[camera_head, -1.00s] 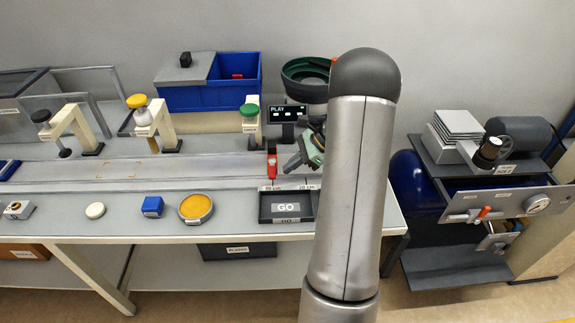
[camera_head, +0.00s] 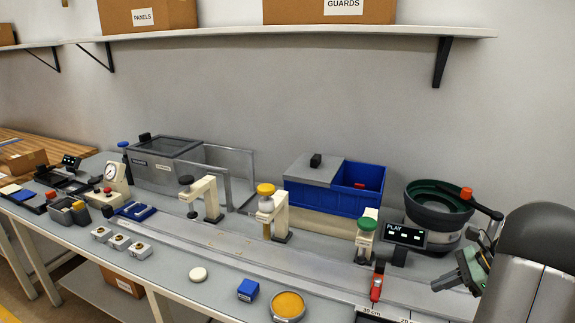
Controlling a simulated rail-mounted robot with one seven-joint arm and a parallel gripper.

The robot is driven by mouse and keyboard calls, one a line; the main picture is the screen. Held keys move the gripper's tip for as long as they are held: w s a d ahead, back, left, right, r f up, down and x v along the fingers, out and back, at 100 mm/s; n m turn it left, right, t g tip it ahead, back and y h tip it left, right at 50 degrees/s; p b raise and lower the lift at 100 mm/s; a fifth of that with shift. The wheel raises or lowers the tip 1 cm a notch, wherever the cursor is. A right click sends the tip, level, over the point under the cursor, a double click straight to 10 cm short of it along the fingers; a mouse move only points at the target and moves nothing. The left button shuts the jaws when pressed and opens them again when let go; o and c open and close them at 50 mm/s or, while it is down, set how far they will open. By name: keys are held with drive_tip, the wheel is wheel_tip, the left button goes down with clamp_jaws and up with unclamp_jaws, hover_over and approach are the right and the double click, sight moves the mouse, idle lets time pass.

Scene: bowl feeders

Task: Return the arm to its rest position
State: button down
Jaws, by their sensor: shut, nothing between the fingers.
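My arm stands at the right edge, a grey link with a dark rounded joint cover. My gripper (camera_head: 440,285) shows just left of it, over the right end of the bench (camera_head: 225,275). Its fingers are shut and hold nothing. It is close to the red-handled piece (camera_head: 377,284) on the rail, with a small gap in the picture. Part of the wrist and the rest of the arm are hidden behind the link or out of frame.
A bowl feeder (camera_head: 438,222) and the PLAY display (camera_head: 405,236) stand close behind my gripper. Presses with yellow (camera_head: 266,190) and green (camera_head: 367,224) knobs line the rail. A blue bin (camera_head: 325,200) is behind them. A wall shelf (camera_head: 230,36) carries boxes.

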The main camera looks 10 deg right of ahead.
drive_tip(key=s+a+r+n+g+h, duration=0.15)
drive_tip(key=a+n, duration=0.35)
drive_tip(key=a, duration=0.5)
drive_tip(key=s+a+r+n+g+h, duration=0.1)
drive_tip(key=a+r+n+g, duration=0.25)
drive_tip(key=a, duration=0.55)
drive_tip(key=s+a+f+n+h, duration=0.1)
drive_tip(key=s+a+n+h, duration=0.1)
drive_tip(key=s+a+n, duration=0.4)
drive_tip(key=s+a+f+n+t+h, duration=0.1)
drive_tip(key=s+a+n+h, duration=0.2)
drive_tip(key=s+a+n, duration=0.4)
drive_tip(key=shift+s+f+n+p, duration=0.25)
drive_tip(key=shift+s+n+p, duration=0.1)
drive_tip(key=shift+s+n, duration=0.7)
